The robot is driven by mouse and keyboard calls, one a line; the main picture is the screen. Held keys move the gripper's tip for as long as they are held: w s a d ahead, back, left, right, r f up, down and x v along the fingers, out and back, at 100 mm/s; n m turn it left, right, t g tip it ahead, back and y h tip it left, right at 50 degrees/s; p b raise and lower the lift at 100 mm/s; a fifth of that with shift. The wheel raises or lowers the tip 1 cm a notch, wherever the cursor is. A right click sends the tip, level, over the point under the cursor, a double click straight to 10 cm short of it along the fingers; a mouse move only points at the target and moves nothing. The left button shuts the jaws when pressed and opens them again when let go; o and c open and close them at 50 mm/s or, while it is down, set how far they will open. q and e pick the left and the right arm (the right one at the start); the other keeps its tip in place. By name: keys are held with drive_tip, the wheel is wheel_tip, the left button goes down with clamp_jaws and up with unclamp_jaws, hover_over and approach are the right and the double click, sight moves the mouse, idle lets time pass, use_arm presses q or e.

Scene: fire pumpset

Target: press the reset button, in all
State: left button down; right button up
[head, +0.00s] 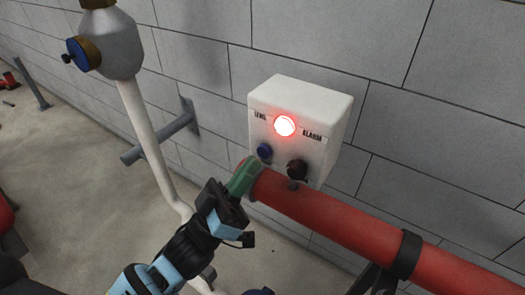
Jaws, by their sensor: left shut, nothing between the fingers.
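A white alarm box (325,115) is on the grey block wall. Its front has a lit red lamp (285,126) between dark lettering, of which "ALARM" is readable. I cannot read which one is marked reset. My right gripper is not in view.
A thick red pipe (340,220) runs from just below the box to the lower right, close to my left fingers. A black clamp (407,254) supports it. A white pipe (146,135) with a grey bulb stands at the left. Concrete floor (70,170) is open at the left.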

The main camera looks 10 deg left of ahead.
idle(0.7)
use_arm(q)
drive_tip(key=shift+w, duration=0.15)
drive_tip(key=shift+w+d, duration=0.15)
drive_tip(key=shift+w, duration=0.15)
drive_tip(key=shift+w+d, duration=0.1)
drive_tip(key=shift+w, duration=0.05)
idle(0.4)
